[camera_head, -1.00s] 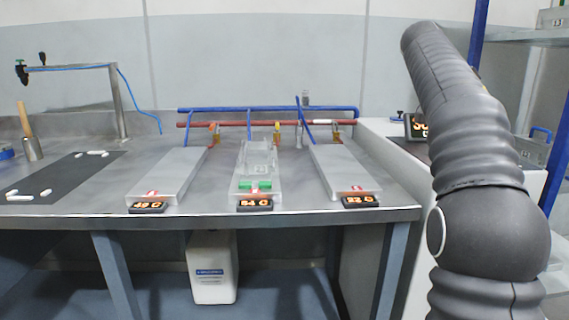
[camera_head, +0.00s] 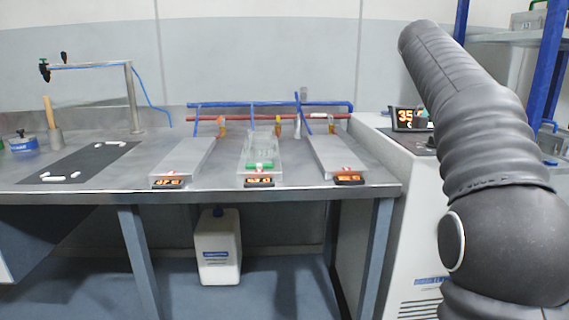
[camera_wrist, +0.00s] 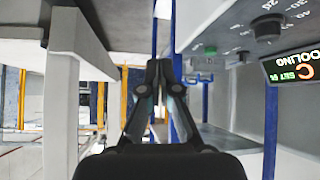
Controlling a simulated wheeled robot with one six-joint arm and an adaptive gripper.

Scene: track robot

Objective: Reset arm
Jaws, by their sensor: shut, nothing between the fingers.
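My gripper (camera_wrist: 163,75) shows in the wrist view with its dark fingers brought together and nothing between them. It points into open room, with a machine panel with a knob and a lit display (camera_wrist: 294,66) to its right. In the head view my dark, ribbed arm rises along the right side and leans up to the left. The gripper itself is not visible in the head view.
A white machine (camera_head: 392,215) stands at the bench's right end. A white canister (camera_head: 217,250) sits below. Shelves (camera_head: 520,40) stand at the right.

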